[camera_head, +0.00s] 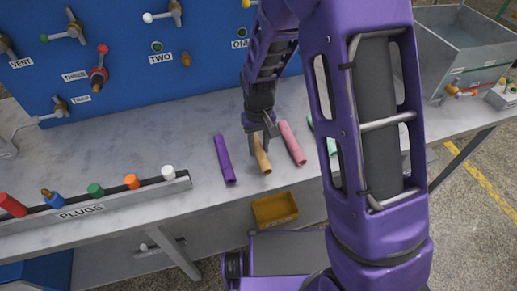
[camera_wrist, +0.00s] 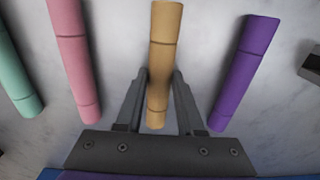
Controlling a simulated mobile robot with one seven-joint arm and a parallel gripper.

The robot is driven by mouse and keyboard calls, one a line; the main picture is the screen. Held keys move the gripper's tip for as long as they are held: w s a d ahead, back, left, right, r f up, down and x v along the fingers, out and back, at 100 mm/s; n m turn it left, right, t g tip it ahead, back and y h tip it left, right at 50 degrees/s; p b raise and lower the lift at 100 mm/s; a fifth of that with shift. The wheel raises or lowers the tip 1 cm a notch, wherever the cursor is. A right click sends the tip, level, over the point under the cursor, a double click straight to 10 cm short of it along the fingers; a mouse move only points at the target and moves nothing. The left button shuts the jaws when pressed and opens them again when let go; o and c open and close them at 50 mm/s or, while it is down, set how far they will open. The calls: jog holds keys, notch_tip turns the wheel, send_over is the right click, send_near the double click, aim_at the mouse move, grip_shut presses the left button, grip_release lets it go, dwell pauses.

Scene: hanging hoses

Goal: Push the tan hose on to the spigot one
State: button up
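The tan hose (camera_head: 262,155) lies on the grey bench between the purple and pink hoses. In the wrist view the tan hose (camera_wrist: 163,60) runs between my gripper's two fingers. My gripper (camera_head: 260,128) points down over the hose's far end. In the wrist view my gripper (camera_wrist: 160,78) has one finger on each side of the hose, with what looks like a narrow gap on both sides.
A purple hose (camera_head: 224,159) lies left of the tan one, a pink hose (camera_head: 292,142) right, and a mint hose (camera_head: 331,147) is partly behind my arm. A PLUGS rack (camera_head: 110,207) holds several plugs. Valves and spigot two (camera_head: 157,46) are on the panel. A yellow bin (camera_head: 275,210) sits below the bench.

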grip_shut()
jog(key=shift+r, duration=0.1)
